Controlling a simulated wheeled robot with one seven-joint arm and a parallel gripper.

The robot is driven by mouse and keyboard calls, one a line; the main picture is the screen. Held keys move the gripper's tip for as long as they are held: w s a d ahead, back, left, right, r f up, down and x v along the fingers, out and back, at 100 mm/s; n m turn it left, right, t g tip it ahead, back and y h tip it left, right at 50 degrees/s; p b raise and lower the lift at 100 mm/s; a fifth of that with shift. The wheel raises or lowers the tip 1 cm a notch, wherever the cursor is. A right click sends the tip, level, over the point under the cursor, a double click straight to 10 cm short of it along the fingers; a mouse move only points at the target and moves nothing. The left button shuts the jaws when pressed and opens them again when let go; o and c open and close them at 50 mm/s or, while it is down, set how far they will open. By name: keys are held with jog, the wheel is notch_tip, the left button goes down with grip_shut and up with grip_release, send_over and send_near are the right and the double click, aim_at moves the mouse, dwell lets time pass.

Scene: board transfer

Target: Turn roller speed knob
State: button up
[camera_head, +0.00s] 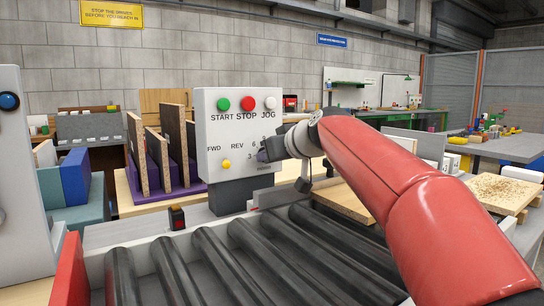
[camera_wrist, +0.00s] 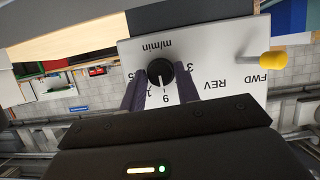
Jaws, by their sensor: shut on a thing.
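The roller speed knob (camera_wrist: 160,73) is a round black dial with a white pointer line, on the white control panel (camera_head: 208,131). The wrist view sees the panel upside down, with "m/min" above the knob and numbers around it. The pointer line runs toward the lower edge of the picture, near the "6". My gripper (camera_wrist: 160,82) is shut on the knob, one dark finger on each side of it. In the head view my gripper (camera_head: 266,155) reaches the panel's lower right from the right, and it hides the knob there.
The panel has green START (camera_head: 223,104), red STOP (camera_head: 248,103) and white JOG (camera_head: 271,103) buttons. A yellow FWD/REV selector (camera_wrist: 273,61) sits beside the knob. Black conveyor rollers (camera_head: 255,250) lie in front, and upright boards (camera_head: 172,140) stand left behind the panel.

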dwell(0.4)
jog(key=o, duration=1)
jog(key=shift+c, duration=0.2)
jog(key=b+v, duration=0.1)
jog(key=v, duration=0.6)
jog(key=shift+s+d, duration=0.25)
jog(key=shift+r, duration=0.15)
